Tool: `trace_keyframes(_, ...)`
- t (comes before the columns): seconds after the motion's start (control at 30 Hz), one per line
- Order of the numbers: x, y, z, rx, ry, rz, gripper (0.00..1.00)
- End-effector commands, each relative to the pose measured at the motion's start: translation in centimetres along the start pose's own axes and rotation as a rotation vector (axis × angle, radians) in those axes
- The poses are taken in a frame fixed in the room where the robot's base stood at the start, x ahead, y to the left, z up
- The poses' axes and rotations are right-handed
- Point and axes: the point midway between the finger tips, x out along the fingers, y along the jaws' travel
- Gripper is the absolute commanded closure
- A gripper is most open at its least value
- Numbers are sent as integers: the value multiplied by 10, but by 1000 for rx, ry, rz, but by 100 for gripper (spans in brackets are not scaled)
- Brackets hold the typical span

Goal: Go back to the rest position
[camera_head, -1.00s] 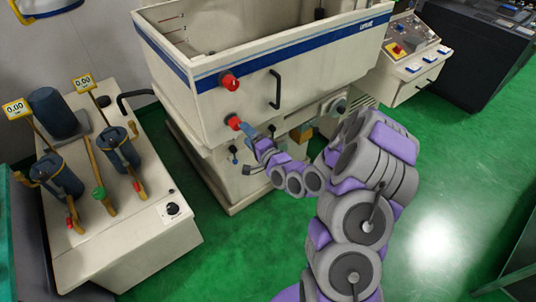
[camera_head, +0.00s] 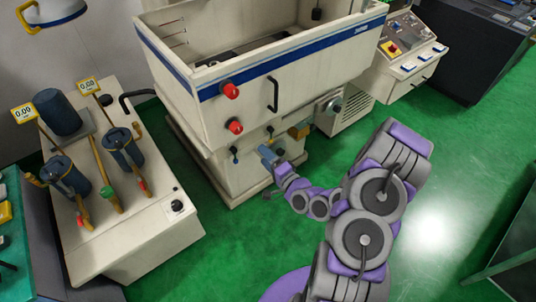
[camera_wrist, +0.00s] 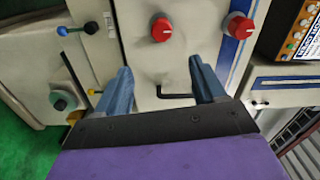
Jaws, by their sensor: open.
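My gripper (camera_head: 268,156) is in front of the lower part of the white machine (camera_head: 285,80), below its two red knobs. In the wrist view my gripper (camera_wrist: 158,88) shows two blue fingers spread apart with nothing between them. Beyond the fingers are a red knob (camera_wrist: 161,30), a second red knob (camera_wrist: 240,26) and a black handle (camera_wrist: 176,95) on the machine's front. In the head view the upper red knob (camera_head: 231,90) and lower red knob (camera_head: 235,127) are clear of my gripper. My arm is folded at the lower right.
A beige cabinet (camera_head: 135,240) with pumps and yellow gauges stands at the left. A control panel (camera_head: 410,45) is at the upper right, with a dark machine (camera_head: 475,50) beyond it. Green floor (camera_head: 440,190) is open at the right.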

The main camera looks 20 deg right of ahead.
Motion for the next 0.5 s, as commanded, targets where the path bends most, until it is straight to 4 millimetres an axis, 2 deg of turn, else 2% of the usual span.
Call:
trace_keyframes(0.17,-8,0,0,2,1,0,30)
trace_keyframes(0.5,-8,0,1,1,1,-2,30)
